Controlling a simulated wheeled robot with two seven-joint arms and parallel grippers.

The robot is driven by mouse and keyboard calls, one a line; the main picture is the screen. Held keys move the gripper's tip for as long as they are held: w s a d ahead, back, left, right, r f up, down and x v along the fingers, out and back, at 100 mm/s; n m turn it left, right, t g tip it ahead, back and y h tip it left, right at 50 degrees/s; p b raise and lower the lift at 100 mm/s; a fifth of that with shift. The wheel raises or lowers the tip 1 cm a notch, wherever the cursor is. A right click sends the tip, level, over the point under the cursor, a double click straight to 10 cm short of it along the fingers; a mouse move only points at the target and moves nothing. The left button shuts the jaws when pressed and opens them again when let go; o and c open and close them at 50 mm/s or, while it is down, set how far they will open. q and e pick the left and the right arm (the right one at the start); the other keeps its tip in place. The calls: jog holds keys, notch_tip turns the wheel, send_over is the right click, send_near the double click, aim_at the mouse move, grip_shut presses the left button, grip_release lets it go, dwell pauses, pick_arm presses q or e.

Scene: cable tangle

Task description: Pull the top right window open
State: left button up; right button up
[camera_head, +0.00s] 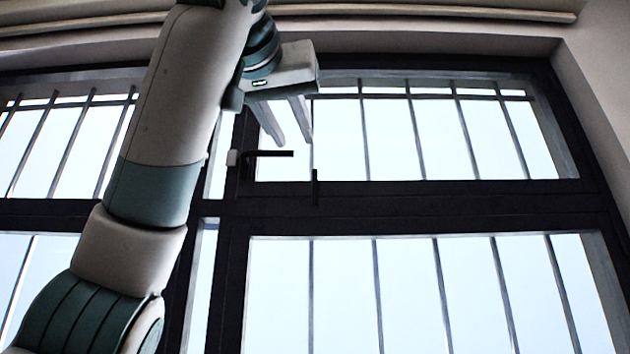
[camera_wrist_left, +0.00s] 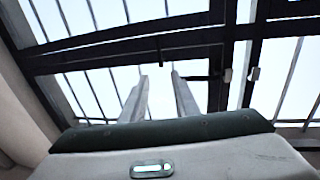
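The top right window (camera_head: 420,188) has a dark frame and pale panes with bars behind, and looks closed. Its black handle (camera_head: 272,154) points right from the window's left edge, beside a small white fitting (camera_head: 233,157). My left gripper (camera_head: 290,139) hangs over the window's upper left, fingers pointing down, tips just above the handle in the picture. In the left wrist view, the left gripper (camera_wrist_left: 160,76) has its two fingers apart with nothing between them. There the handle (camera_wrist_left: 197,78) shows to the right of the fingers. Contact cannot be told. My right gripper is out of view.
A short dark upright piece (camera_head: 315,187) sits on the window's lower frame, right of the handle. A larger barred window (camera_head: 405,238) lies below. A pale wall (camera_head: 598,75) is at the right, and a pale rail (camera_head: 430,13) runs along the top.

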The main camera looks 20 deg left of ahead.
aim_at(314, 180)
pick_arm(q)
jog(key=w+p, duration=0.2)
jog(key=w, duration=0.3)
jog(key=w+a+p, duration=0.1)
jog(key=w+p, duration=0.2)
jog(key=w, duration=0.3)
jog(key=w+p, duration=0.3)
jog(key=w, duration=0.2)
jog(key=shift+w+a, duration=0.25)
jog(key=shift+w, duration=0.6)
jog(key=shift+c, duration=0.4)
grip_shut()
